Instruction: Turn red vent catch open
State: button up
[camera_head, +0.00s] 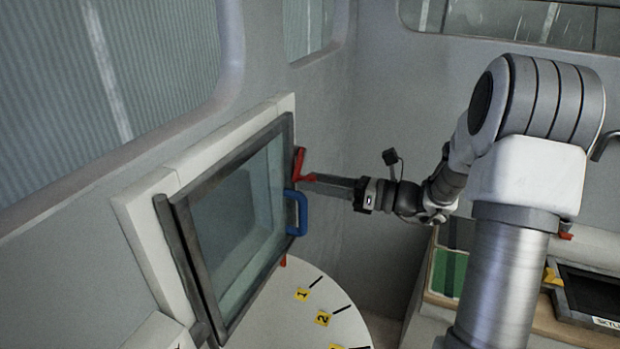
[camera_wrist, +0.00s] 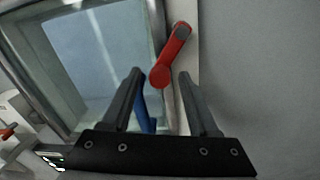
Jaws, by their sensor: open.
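The red vent catch (camera_head: 300,165) sits on the right side of the window frame, above the blue handle (camera_head: 297,212). In the wrist view the red catch (camera_wrist: 171,54) is a short lever with a grey pivot at its upper end, slanting down to the left. My gripper (camera_head: 315,181) is at the catch, its fingers pointing left at it. In the wrist view my gripper (camera_wrist: 160,72) is open, with the catch's lower end between or just beyond the fingertips. I cannot tell whether they touch. The blue handle (camera_wrist: 146,108) shows partly behind the left finger.
The glass vent panel (camera_head: 238,215) has a dark frame on a white surround. A round white table (camera_head: 335,315) with yellow number tags lies below. A counter with a green panel (camera_head: 448,272) stands at the right. Bare wall lies right of the catch.

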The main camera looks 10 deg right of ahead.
jog(key=shift+x, duration=0.95)
